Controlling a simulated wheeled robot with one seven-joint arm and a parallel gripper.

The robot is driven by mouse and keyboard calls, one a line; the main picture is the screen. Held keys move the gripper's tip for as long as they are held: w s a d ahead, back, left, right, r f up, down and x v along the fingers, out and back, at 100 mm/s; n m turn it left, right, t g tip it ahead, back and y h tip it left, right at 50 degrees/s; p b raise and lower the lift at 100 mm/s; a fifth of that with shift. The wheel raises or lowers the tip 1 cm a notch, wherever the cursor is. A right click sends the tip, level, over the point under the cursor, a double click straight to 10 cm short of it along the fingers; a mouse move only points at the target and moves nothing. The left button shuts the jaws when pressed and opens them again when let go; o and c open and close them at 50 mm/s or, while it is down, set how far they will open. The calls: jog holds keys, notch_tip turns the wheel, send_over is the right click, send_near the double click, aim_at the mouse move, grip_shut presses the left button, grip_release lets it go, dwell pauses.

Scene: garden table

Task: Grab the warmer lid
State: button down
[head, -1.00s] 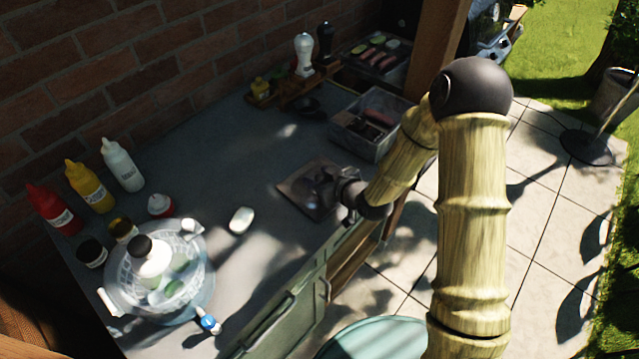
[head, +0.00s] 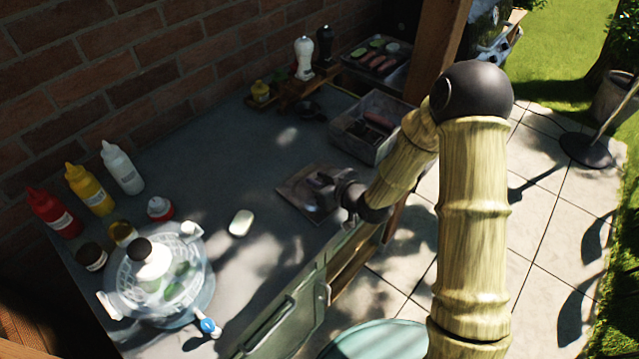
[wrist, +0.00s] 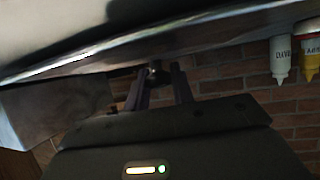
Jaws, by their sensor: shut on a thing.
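The warmer lid (head: 297,191) looks like a square, brownish, shiny metal plate on the counter near its front edge, partly covered by my gripper (head: 335,190) in the head view. In the wrist view, which looks upside down, a broad reflective metal surface with a straight edge, likely the lid (wrist: 220,45), fills the top. My gripper (wrist: 160,74) is shut there on a small dark knob at that edge, seen between its two fingers. Whether the lid is raised off what lies under it cannot be told.
A clear bin (head: 368,128) stands just behind the lid. A white block (head: 241,222) lies to the left on the grey counter (head: 200,165). A glass bowl (head: 205,262), squeeze bottles (head: 122,168) and jars crowd the left end. The brick wall (head: 130,60) bounds the back.

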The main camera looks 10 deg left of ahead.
aim_at(319, 180)
notch_tip(319, 180, up, 10)
dwell(0.5)
